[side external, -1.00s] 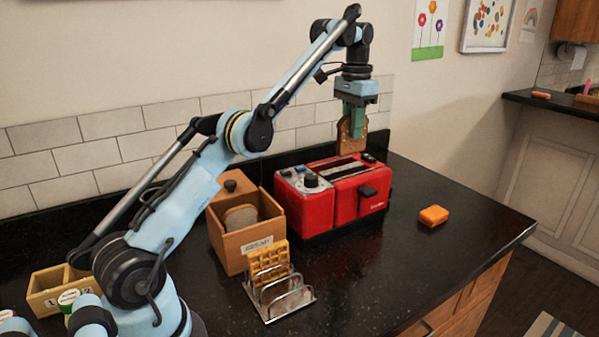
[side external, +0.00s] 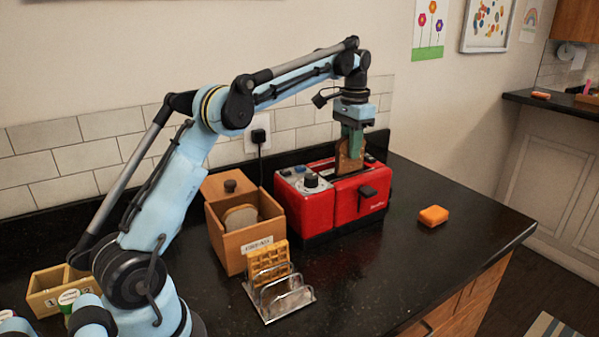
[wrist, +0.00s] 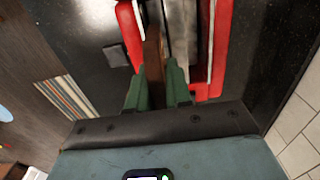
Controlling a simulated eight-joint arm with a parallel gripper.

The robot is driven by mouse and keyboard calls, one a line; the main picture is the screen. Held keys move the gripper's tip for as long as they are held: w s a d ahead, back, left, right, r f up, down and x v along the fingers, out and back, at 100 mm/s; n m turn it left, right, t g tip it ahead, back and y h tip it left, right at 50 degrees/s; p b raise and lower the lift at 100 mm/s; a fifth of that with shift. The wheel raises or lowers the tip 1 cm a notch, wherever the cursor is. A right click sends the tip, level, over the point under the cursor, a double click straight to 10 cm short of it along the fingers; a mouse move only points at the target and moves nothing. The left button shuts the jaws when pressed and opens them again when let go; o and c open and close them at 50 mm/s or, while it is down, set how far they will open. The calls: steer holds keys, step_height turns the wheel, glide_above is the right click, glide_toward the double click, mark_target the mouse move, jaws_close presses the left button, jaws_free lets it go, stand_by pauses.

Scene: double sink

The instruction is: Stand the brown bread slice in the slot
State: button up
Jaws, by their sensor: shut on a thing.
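The brown bread slice (side external: 345,160) is upright in my gripper (side external: 352,138), which is shut on its upper part. The slice is over the top of the red toaster (side external: 318,212), with its lower edge at the slot opening. I cannot tell how far it is inside. In the wrist view, my green fingers (wrist: 158,88) hold the slice (wrist: 152,50), seen edge-on, beside the toaster's metal top (wrist: 190,30). The toaster's lever (side external: 367,191) is on its front face.
A wooden bread box (side external: 232,240) holding a slice stands left of the toaster. A metal rack (side external: 290,300) with a waffle (side external: 268,262) is in front. An orange sponge-like block (side external: 433,216) lies to the right. The counter between is clear.

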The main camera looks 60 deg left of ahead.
mark_target(349, 172)
steer(key=shift+f, duration=2.5)
steer(key=o, duration=0.5)
steer(key=shift+o, duration=0.7)
steer(key=shift+r, duration=4.55)
